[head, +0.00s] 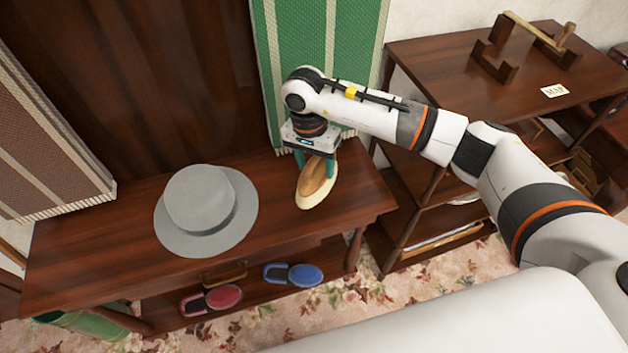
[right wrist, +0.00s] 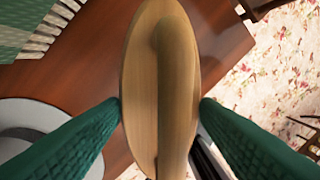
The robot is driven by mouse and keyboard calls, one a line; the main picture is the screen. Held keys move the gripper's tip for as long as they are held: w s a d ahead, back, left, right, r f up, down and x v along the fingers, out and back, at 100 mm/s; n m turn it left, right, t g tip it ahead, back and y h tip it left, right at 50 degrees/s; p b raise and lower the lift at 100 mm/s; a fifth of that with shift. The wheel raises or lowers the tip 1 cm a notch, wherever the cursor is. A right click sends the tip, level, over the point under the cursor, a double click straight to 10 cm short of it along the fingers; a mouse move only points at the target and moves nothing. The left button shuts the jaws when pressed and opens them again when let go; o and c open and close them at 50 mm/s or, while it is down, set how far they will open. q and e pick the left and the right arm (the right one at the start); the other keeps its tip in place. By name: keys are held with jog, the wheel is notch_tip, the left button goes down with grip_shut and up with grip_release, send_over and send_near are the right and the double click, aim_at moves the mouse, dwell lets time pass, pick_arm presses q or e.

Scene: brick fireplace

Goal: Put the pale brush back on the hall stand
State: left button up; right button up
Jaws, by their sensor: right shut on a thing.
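The pale brush (head: 314,184) has a light wooden back and a cream edge. My right gripper (head: 316,164) is shut on it at the right part of the hall stand's top (head: 110,230). In the right wrist view the brush (right wrist: 160,60) lies upright in the picture between the two green fingers (right wrist: 160,110), which touch its sides. I cannot tell whether the brush touches the wood under it. My left gripper is not in view.
A grey hat (head: 200,208) sits left of the brush on the same top. A green-striped cloth (head: 300,60) hangs behind. A shelf unit (head: 440,60) with a wooden rack (head: 520,48) stands at the right.

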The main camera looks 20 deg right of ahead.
aim_at(315, 171)
jog(key=shift+s+f, duration=0.15)
jog(key=shift+f, duration=0.45)
jog(key=shift+s+f, duration=0.15)
jog(key=shift+f, duration=0.75)
notch_tip(315, 171, down, 4)
jog(key=shift+w+r+p, duration=0.1)
jog(key=shift+w+p, duration=0.05)
jog(key=shift+p, duration=0.3)
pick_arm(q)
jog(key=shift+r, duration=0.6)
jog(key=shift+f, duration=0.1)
pick_arm(e)
jog(key=shift+f+b, duration=0.2)
jog(key=shift+b, duration=0.1)
jog(key=o, duration=1.1)
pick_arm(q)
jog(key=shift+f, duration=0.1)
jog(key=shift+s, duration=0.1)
pick_arm(e)
jog(key=shift+r, duration=0.1)
